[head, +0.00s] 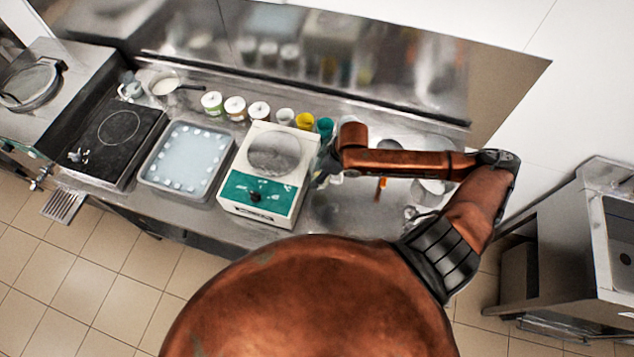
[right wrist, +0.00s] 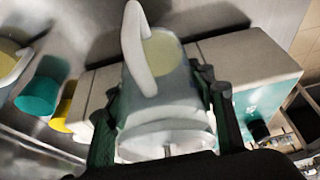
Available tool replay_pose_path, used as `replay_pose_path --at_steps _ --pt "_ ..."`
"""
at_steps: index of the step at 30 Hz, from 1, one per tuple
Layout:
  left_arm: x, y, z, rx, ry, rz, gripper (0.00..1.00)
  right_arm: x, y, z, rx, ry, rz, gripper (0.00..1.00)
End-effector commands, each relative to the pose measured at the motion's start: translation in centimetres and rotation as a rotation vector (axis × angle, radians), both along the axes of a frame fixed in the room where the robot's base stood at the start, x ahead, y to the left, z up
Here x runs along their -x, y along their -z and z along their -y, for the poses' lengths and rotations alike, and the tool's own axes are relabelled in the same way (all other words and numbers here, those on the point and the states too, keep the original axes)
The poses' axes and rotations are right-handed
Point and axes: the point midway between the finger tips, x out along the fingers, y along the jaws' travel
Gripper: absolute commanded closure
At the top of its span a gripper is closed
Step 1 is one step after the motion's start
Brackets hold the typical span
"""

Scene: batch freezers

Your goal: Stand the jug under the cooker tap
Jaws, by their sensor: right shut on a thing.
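My right gripper (head: 326,164) is beside the right side of the white and green scale in the head view. In the right wrist view my right gripper (right wrist: 162,88) is shut on a pale translucent jug (right wrist: 150,108), with a dark finger on each side. The jug has a white looped handle and something pale yellow shows inside. In the head view the gripper and arm hide most of the jug. The cooker (head: 85,70) stands at the far left. Its tap (head: 38,181) is low on the front, near a small drain grate (head: 63,207). My left gripper is out of view.
The scale (head: 258,205), an ice-blue tray (head: 150,180) and a black hob (head: 112,150) fill the counter between gripper and cooker. Several small tubs (head: 235,108) line the back, with a yellow cup (head: 305,121) and a teal cup (head: 324,127). A sink (head: 622,240) stands right.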

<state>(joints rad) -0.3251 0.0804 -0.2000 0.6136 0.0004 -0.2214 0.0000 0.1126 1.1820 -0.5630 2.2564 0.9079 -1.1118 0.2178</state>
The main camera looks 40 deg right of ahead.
Motion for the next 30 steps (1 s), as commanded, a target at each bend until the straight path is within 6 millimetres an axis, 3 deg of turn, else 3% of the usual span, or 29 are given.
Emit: replay_pose_path --at_steps 3,6,9,18,29,30 --pt "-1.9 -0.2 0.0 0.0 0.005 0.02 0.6 0.1 2.2 0.0 -0.002 0.002 -0.001 0.75" --pt "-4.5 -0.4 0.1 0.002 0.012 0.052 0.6 0.2 3.2 0.1 0.001 0.003 0.001 0.75" --pt "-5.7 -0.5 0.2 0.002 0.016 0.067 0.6 0.1 3.7 0.1 0.0 0.001 0.0 0.75" --pt "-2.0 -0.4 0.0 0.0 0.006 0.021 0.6 0.1 7.2 0.1 0.0 0.003 0.001 0.75" --pt "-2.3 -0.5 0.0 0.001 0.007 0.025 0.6 0.2 7.7 0.1 0.0 0.001 0.001 0.75" --pt "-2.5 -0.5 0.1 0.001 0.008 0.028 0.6 0.2 7.7 0.1 0.0 0.001 0.0 0.48"
